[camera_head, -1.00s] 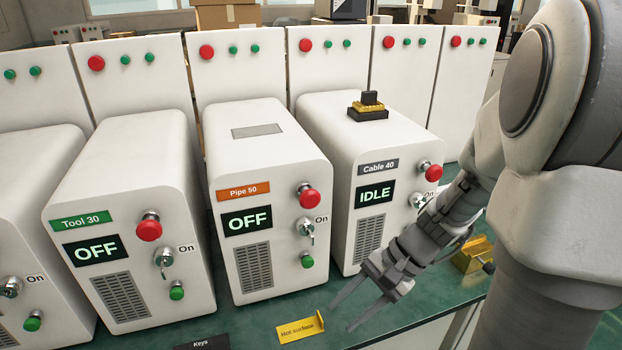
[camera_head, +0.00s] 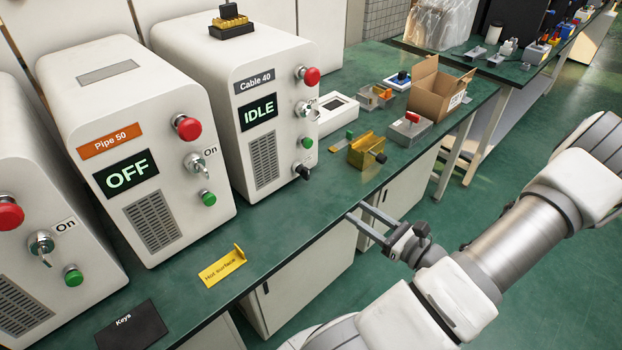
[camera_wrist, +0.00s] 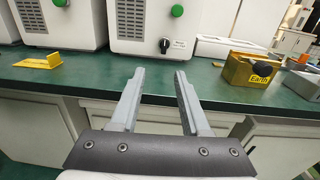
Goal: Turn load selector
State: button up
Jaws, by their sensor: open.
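A small black knob (camera_head: 302,172) sits low on the front of the white Cable 40 unit (camera_head: 215,75), whose display (camera_head: 259,113) reads IDLE. The knob also shows in the wrist view (camera_wrist: 165,45), beside a small label too small to read; I cannot tell for sure that it is the load selector. My gripper (camera_head: 356,211) is open and empty, in front of the bench's front edge. In the wrist view, its two fingers (camera_wrist: 160,72) point toward the bench, with the knob beyond and between them, well apart from it.
A brass block labelled Earth (camera_wrist: 252,70) stands on the bench right of the unit. A yellow Hot surface sign (camera_head: 222,268) lies near the front edge. The Pipe 50 unit (camera_head: 125,100) reads OFF. An open cardboard box (camera_head: 440,95) stands farther right. Bench space before the knob is clear.

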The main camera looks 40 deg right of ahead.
jog(key=b, duration=0.2)
send_near(309, 174)
jog(key=shift+m+h, duration=0.3)
jog(key=w, duration=0.5)
jog(key=w+a, duration=0.1)
jog(key=w, duration=0.2)
jog(key=shift+w, duration=0.3)
grip_shut()
